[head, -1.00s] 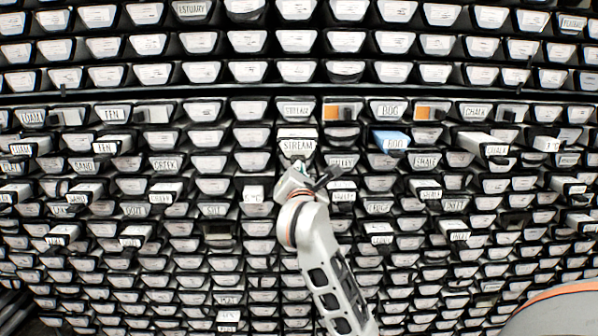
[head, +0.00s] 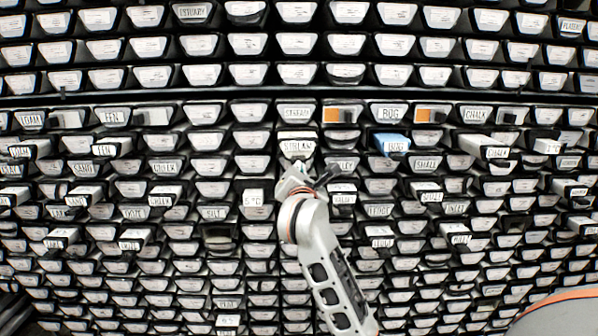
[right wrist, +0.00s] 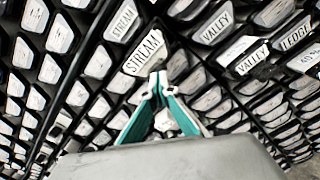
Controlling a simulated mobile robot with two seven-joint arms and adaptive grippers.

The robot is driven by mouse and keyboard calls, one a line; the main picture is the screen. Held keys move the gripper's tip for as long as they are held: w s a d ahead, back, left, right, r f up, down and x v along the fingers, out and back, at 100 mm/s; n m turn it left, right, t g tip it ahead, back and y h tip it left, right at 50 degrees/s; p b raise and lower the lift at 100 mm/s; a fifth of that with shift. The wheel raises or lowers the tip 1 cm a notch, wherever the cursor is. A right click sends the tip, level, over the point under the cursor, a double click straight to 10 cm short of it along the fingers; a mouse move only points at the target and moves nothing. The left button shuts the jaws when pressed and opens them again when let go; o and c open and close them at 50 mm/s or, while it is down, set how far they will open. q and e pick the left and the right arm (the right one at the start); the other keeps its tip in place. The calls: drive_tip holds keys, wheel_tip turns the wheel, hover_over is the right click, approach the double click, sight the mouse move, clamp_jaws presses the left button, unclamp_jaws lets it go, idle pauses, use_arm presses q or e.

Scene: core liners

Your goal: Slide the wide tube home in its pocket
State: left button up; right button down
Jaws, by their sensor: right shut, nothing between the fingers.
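A white tube end labelled STREAM (head: 297,146) sticks out of the rack in the upper middle of the head view, under a matching STREAM pocket label (head: 297,112). It also shows in the right wrist view (right wrist: 143,52), just beyond my fingertips. My right gripper (head: 299,171) is shut and empty, just below and in front of this tube end. In the right wrist view its teal fingers (right wrist: 158,77) meet at the lower edge of the STREAM face; whether they touch it I cannot tell. The tube's body is hidden in the rack. My left gripper is out of view.
Dense rows of white-labelled tube ends fill the rack. A blue tube labelled BOG (head: 392,143) sticks out to the right. Tubes labelled VALLEY (right wrist: 252,60) and 5 °C (head: 253,197) stand out near my right gripper. Orange panels (head: 331,115) mark some pockets above.

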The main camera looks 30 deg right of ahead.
drive_tip(key=shift+b+x, duration=0.35)
drive_tip(key=shift+x, duration=0.7)
drive_tip(key=shift+s, duration=0.1)
drive_tip(key=v, duration=1.4)
drive_tip(key=shift+s+a+p, duration=0.25)
drive_tip(key=shift+a+p, duration=0.05)
drive_tip(key=shift+p, duration=0.1)
